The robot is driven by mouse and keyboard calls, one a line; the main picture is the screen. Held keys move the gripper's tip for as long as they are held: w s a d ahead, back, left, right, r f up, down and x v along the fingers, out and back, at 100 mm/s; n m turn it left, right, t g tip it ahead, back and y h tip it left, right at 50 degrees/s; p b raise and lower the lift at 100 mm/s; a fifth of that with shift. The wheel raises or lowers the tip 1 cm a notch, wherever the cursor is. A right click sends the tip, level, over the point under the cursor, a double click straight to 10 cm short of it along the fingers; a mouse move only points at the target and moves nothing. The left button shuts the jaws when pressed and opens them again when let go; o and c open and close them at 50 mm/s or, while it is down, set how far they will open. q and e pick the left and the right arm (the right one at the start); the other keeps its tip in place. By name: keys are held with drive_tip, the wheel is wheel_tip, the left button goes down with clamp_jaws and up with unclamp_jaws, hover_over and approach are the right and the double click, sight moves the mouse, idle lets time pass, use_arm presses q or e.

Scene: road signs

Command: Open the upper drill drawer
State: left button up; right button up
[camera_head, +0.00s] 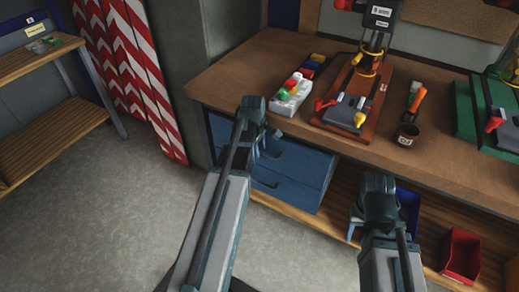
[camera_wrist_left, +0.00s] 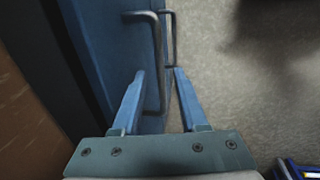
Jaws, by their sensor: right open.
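Two blue drawers sit under the left end of the workbench, the upper drawer (camera_head: 303,160) just below the top and the lower drawer (camera_head: 290,186) beneath it. Both look shut. My left gripper (camera_head: 270,143) is at the upper drawer's front and hides part of it. In the left wrist view the left gripper (camera_wrist_left: 160,75) is open, its fingers on either side of the upper drawer's handle (camera_wrist_left: 158,60), with small gaps visible. The lower drawer's handle (camera_wrist_left: 172,30) shows beyond it. My right gripper (camera_head: 372,205) is open and empty in front of the lower shelf.
A red bin (camera_head: 460,255) and blue bin (camera_head: 408,205) are below. Floor at left is clear.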

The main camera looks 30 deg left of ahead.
use_arm(q)
clamp_jaws()
idle(1.2)
